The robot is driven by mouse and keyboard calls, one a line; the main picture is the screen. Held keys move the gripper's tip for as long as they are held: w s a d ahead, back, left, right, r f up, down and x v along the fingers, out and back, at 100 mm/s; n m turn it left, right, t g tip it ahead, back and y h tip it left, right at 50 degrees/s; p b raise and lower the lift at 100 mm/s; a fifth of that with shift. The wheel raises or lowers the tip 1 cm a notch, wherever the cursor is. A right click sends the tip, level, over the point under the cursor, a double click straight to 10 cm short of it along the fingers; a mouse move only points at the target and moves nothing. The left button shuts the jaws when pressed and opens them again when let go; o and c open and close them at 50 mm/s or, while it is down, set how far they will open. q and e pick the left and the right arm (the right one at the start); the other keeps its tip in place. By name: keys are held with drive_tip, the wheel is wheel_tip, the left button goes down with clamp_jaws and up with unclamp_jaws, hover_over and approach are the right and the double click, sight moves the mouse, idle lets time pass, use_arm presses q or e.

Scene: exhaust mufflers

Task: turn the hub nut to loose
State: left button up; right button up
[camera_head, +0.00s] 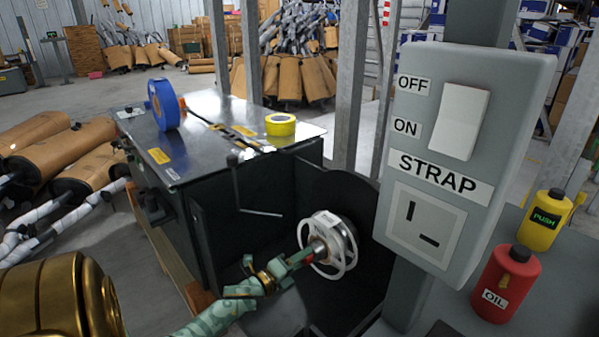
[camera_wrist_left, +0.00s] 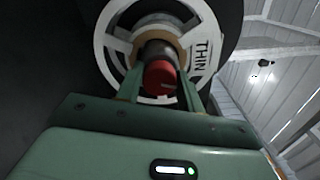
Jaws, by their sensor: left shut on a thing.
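The hub nut (camera_wrist_left: 160,77) is a red cap on a dark shaft at the centre of a white spoked reel (camera_wrist_left: 201,25), which carries the word THIN. My left gripper (camera_head: 314,252) reaches in from the lower left, and its fingers are shut on the red hub nut, one on each side. The nut also shows in the head view (camera_head: 309,258), partly covered by the fingers. The reel in the head view (camera_head: 349,249) stands upright against a dark round disc inside the black machine. My right gripper is not in view.
The strapping machine (camera_head: 205,165) has a metal top with a blue tape roll (camera_head: 163,104) and a yellow tape roll (camera_head: 281,125). A grey STRAP switch box (camera_head: 455,220) stands close at right. Red oil (camera_head: 505,285) and yellow push (camera_head: 546,220) bottles stand beside it.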

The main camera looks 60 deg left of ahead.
use_arm(q)
drive_tip(key=n+p, duration=0.1)
drive_tip(key=n, duration=0.3)
drive_tip(key=shift+f, duration=0.1)
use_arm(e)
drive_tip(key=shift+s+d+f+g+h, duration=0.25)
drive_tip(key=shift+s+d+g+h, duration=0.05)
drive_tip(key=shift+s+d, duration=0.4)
use_arm(q)
drive_tip(key=shift+s, duration=0.1)
drive_tip(key=o, duration=1)
drive_tip(key=shift+a, duration=0.1)
